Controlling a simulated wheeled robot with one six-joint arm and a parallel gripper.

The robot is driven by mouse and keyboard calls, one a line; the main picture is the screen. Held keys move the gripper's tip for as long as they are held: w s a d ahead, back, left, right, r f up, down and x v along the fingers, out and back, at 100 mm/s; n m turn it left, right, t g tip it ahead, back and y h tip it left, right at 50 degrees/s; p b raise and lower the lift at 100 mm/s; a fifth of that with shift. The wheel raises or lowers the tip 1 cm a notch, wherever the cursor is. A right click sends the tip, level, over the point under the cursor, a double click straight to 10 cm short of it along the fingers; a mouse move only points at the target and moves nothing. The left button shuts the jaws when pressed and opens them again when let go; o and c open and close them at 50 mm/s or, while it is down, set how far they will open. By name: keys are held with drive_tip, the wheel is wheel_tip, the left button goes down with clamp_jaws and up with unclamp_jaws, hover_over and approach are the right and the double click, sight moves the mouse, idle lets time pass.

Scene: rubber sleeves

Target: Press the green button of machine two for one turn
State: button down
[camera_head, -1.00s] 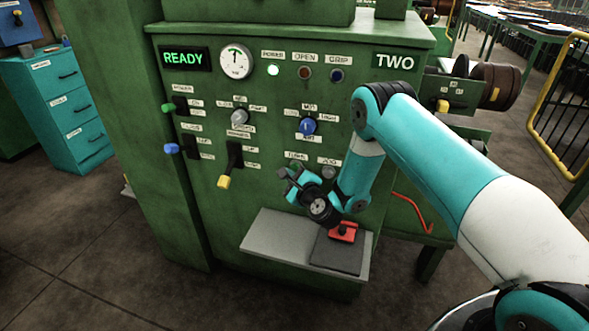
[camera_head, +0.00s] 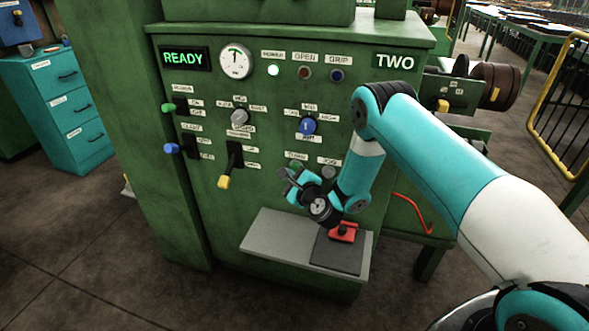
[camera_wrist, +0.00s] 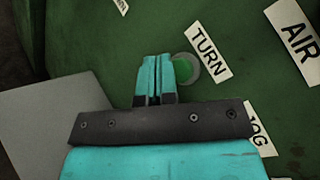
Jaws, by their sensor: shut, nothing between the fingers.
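Machine two (camera_head: 235,205) is a green cabinet with a TWO sign (camera_head: 395,62) and a lit READY display (camera_head: 184,58). In the wrist view, the green button (camera_wrist: 184,69) sits in a pale ring beside the TURN label (camera_wrist: 208,52). My gripper (camera_wrist: 155,60) is shut and empty, its fingertips just left of the button and partly covering it. I cannot tell whether they touch it. In the head view, my gripper (camera_head: 289,180) is at the lower panel below the TURN label (camera_head: 297,155) and hides the button.
A grey JOG button (camera_head: 329,172) is right of the gripper. A blue knob (camera_head: 308,126) and a yellow-tipped lever (camera_head: 224,182) stick out from the panel. Below, a grey shelf (camera_head: 270,235) carries a red object (camera_head: 343,232) on a dark pad.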

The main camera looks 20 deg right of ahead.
drive_tip(key=shift+w+d+r, duration=0.1)
idle(0.3)
drive_tip(key=shift+w+d+p, duration=0.15)
drive_tip(key=shift+w+p, duration=0.1)
drive_tip(key=shift+p, duration=0.25)
